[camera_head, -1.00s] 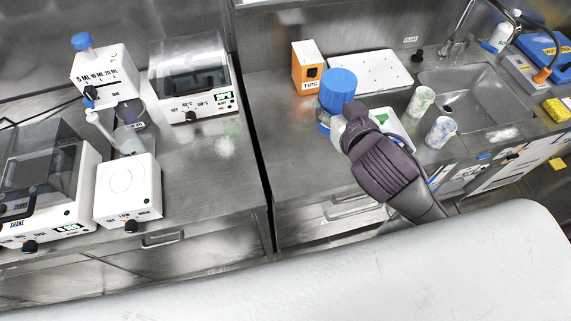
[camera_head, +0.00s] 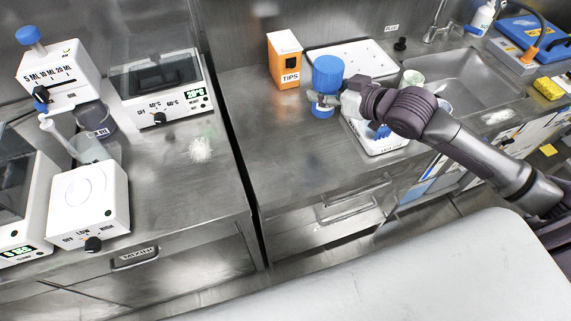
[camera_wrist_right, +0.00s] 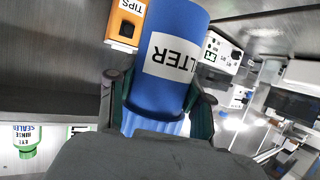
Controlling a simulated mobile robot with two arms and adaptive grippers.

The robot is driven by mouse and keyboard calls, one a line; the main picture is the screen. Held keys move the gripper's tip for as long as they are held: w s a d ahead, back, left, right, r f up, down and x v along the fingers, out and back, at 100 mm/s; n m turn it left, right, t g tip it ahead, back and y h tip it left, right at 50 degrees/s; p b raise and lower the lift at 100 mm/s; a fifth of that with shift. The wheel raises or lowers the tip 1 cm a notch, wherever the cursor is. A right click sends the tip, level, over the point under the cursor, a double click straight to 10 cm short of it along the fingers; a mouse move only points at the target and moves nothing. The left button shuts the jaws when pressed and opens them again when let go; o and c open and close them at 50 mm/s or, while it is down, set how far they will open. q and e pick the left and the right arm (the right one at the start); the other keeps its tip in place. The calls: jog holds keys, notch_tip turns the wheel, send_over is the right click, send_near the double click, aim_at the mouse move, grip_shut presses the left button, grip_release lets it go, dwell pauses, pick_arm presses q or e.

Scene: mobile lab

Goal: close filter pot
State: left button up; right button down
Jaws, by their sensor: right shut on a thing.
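A short blue part (camera_head: 321,111) shows beneath the fingers. In the right wrist view the pot (camera_wrist_right: 178,22) fills the middle, with a white label partly reading "LTER" and a lighter, ribbed blue band (camera_wrist_right: 150,121) at its near end. My right gripper (camera_head: 325,98) is shut around the pot's lower part from the right. Its dark fingers flank the pot in the wrist view (camera_wrist_right: 160,98). The pot's underside is hidden. My left gripper is in neither view.
An orange tips box (camera_head: 284,62) stands left of the pot and a white tray (camera_head: 350,57) behind it. A white device (camera_head: 385,146) sits under my right arm. A patterned cup (camera_head: 412,78) and the sink (camera_head: 465,75) lie to the right.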

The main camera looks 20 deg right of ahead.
jog(key=shift+w+d+r, duration=0.2)
jog(key=shift+w+d, duration=0.1)
jog(key=shift+d, duration=0.2)
jog(key=s+a+f+p, duration=0.1)
jog(key=s+a+f, duration=0.2)
jog(key=a+f, duration=0.4)
jog(key=a, duration=0.4)
jog(key=shift+s+a, duration=0.15)
jog(key=shift+f, duration=2.05)
jog(key=shift+c, duration=2.3)
grip_release()
jog(key=shift+f, duration=0.1)
